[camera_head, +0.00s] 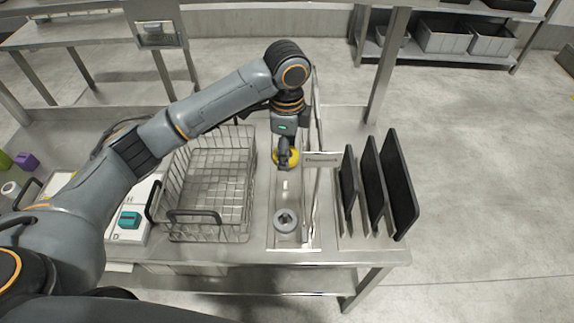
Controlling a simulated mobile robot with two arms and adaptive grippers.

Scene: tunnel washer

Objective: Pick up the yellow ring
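The yellow ring (294,157) is in the narrow metal channel or sink to the right of the wire basket, near its middle. My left arm comes in from the left, and my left gripper (284,161) points down right at the ring. The gripper's dark fingers overlap the ring and cover its left and middle part. I cannot tell whether the fingers are closed on it or whether the ring is lifted. My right gripper is not in view.
A wire basket (211,237) with dark handles stands left of the channel. A round grey drain-like piece (286,222) is at the channel's near end. Black upright panels (372,172) stand to the right. A teal block (129,220) lies on a white board at left.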

